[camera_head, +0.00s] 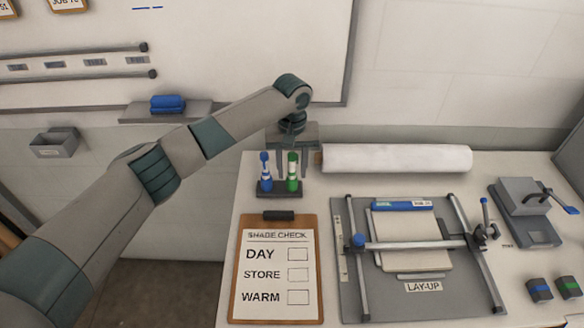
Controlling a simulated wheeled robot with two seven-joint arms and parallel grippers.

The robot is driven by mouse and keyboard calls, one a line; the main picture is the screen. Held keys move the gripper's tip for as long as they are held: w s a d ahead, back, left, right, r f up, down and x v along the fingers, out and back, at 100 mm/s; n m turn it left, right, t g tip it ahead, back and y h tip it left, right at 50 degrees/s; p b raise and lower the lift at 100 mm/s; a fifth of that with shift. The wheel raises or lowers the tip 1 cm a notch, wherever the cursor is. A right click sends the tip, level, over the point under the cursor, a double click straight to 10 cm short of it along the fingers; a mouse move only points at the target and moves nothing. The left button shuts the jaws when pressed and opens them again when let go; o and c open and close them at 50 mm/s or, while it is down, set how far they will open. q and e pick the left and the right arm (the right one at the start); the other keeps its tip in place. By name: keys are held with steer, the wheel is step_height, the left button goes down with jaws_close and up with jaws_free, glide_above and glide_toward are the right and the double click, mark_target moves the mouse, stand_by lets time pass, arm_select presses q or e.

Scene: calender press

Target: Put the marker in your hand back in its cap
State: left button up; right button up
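A green-and-white marker (292,170) stands upright in a small dark stand (279,188) on the table, its lower end green. A blue-and-white marker (264,172) stands upright beside it on the left. My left gripper (295,172) points down at the green marker, with its fingers apart on either side and a gap to the marker showing. I see no marker held clear of the stand. Whether the green marker is fully seated in a cap is too small to tell. My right gripper is out of view.
A white roll (397,158) lies just right of my gripper. A clipboard (277,313) lies in front of the stand. A lay-up board with a metal frame (345,290) and a grey press (527,235) are further right.

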arm_select(q)
steer(key=shift+r, duration=0.1)
steer(key=shift+r+b, duration=0.35)
steer(key=shift+r, duration=0.2)
step_height(320, 180, up, 16)
steer(key=b, duration=0.4)
steer(key=shift+b, duration=0.35)
steer(key=shift+s, duration=0.1)
